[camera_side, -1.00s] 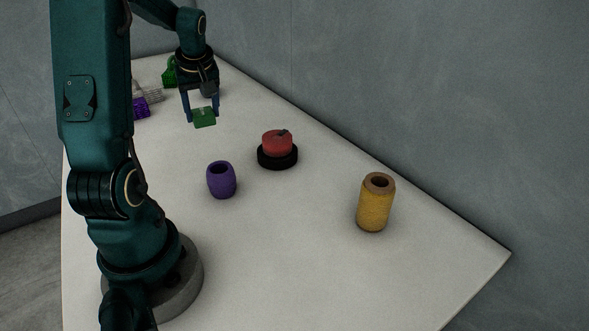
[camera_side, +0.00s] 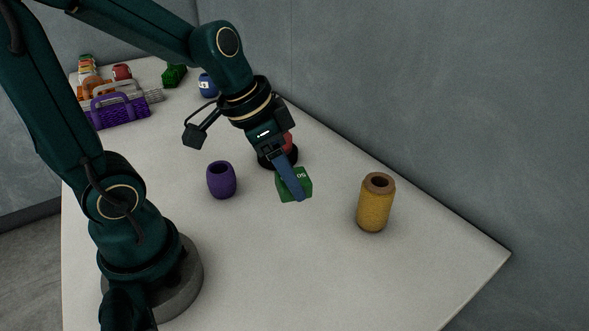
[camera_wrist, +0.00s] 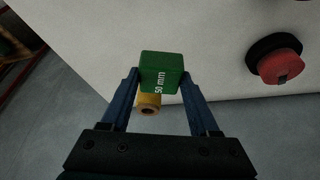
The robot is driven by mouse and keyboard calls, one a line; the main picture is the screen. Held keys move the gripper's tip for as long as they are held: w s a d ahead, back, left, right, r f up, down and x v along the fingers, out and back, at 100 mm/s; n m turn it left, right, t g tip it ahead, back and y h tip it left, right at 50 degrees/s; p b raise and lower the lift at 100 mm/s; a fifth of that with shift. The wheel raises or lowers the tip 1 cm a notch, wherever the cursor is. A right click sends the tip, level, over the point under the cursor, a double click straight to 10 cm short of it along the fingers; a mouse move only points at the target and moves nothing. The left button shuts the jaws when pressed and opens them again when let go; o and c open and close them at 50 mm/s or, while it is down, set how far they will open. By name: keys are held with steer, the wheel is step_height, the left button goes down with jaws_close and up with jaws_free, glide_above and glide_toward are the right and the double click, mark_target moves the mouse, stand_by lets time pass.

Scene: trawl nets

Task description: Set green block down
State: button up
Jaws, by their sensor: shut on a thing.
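The green block (camera_side: 295,186) is held between the blue fingers of my gripper (camera_side: 293,183) in the side view. In the wrist view the green block (camera_wrist: 162,70) sits between both fingertips of my gripper (camera_wrist: 162,82) and shows the marking "50 mm". My gripper is shut on it and tilted. The block is over the table (camera_side: 270,270), between the purple barrel-shaped piece and the yellow cylinder. I cannot tell exactly how high it is above the table.
A purple barrel (camera_side: 221,180) stands left of the block. A yellow cylinder (camera_side: 374,205) stands to its right. A red piece on a black disc (camera_wrist: 274,60) is partly hidden by my gripper in the side view. Purple (camera_side: 118,113) and other baskets stand at the back left. The front table is clear.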

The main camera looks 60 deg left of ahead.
steer(key=shift+s+d+r+m, duration=0.15)
steer(key=shift+d+m, duration=0.1)
steer(key=shift+d, duration=0.3)
steer(key=shift+s+d+r+m, duration=0.15)
steer(key=shift+d+m, duration=0.1)
steer(key=shift+d, duration=0.25)
glide_above(337, 298)
steer(key=s, duration=0.1)
steer(key=f, duration=0.7)
steer(key=shift+s+a, duration=0.15)
steer(key=shift+a, duration=0.15)
steer(key=shift+f, duration=2)
steer(key=o, duration=1.4)
steer(key=shift+f, duration=0.15)
